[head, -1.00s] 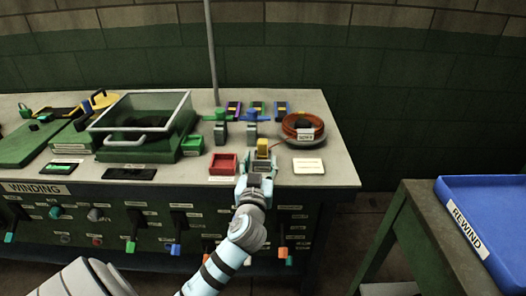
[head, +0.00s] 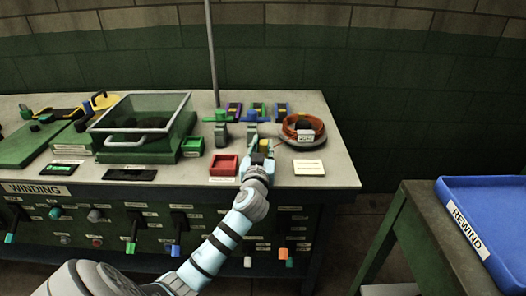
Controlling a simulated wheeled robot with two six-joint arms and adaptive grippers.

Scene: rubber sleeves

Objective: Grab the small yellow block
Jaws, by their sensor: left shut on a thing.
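The small yellow block (head: 264,144) is on the right part of the workbench, between the red tray and the wire coil. Only a bit of yellow shows; my gripper hides much of it. My left gripper (head: 260,149) reaches in from the front edge and is shut on the block. I cannot tell whether the block is clear of the bench top. My right gripper is not in view.
A red tray (head: 223,166) is just left of my gripper, and a white card (head: 308,167) is to its right. A wire coil (head: 303,123) lies behind right. Small stands are behind. A blue REWIND tray (head: 487,216) sits on a separate table.

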